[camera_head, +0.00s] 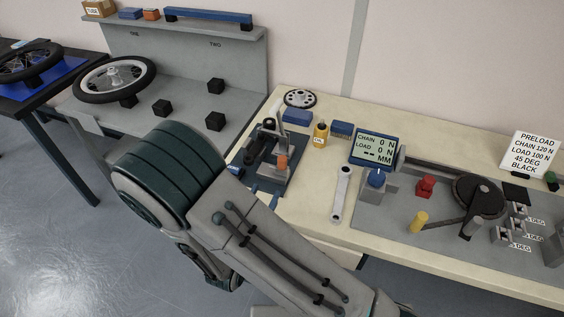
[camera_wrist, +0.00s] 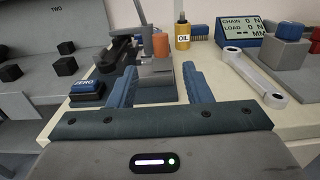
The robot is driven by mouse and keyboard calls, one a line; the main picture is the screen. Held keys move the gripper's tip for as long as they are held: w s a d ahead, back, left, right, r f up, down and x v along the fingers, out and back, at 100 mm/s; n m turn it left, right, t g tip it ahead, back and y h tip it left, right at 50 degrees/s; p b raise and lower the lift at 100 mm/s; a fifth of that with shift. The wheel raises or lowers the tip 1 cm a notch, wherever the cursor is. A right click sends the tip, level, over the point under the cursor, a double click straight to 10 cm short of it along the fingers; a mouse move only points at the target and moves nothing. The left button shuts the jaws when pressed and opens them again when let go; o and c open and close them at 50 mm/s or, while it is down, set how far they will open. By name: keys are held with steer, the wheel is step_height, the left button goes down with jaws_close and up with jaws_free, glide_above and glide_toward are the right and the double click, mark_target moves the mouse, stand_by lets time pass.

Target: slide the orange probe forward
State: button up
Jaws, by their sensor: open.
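The orange probe (camera_head: 282,162) is a short upright cylinder on a grey metal fixture (camera_head: 262,160) at the left end of the bench. The probe also shows in the wrist view (camera_wrist: 160,45), at the upper middle. My gripper (camera_wrist: 159,70) is open, with its two blue fingers spread apart. In the wrist view the probe appears between and beyond the fingertips, apart from them. Nothing is between the fingers except the view of the grey fixture base.
A blue ZERO button block (camera_wrist: 87,88) stands left of the fingers. A yellow oil bottle (camera_head: 320,135), a display (camera_head: 376,147) reading 0 N and a wrench (camera_head: 341,194) lie to the right. A crank assembly (camera_head: 478,196) is farther right. A tall grey lever (camera_wrist: 140,14) rises beside the probe.

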mark_target(280, 164)
steer(key=p+x, duration=0.2)
steer(key=x, duration=1.1)
steer(key=shift+w+d, duration=0.1)
steer(key=shift+w, duration=0.2)
jaws_close()
